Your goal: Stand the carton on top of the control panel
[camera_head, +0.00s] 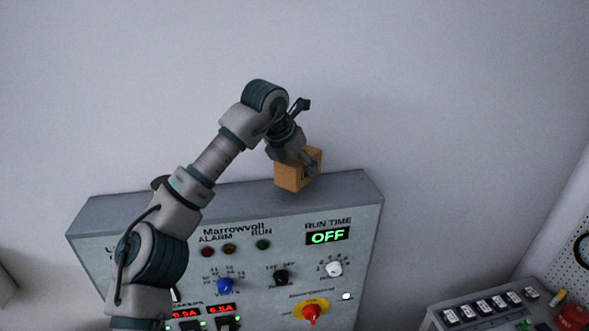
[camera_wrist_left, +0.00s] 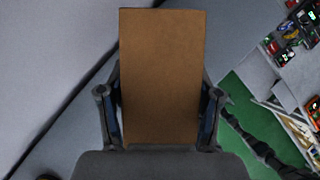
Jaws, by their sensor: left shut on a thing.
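The carton (camera_head: 291,176) is a small brown box with a dark mark on one side. It is at the top of the control panel (camera_head: 340,198), a grey cabinet with lamps, knobs and an OFF display. I cannot tell whether its base touches the top surface. My left gripper (camera_head: 308,160) is shut on the carton from above and behind. In the left wrist view the carton (camera_wrist_left: 160,75) fills the middle, with a finger on each side. My right gripper is not in view.
A grey wall (camera_head: 420,90) stands behind. A smaller switch box (camera_head: 490,308) stands at the lower right beside a pegboard (camera_head: 572,235). My left arm crosses the panel's left part.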

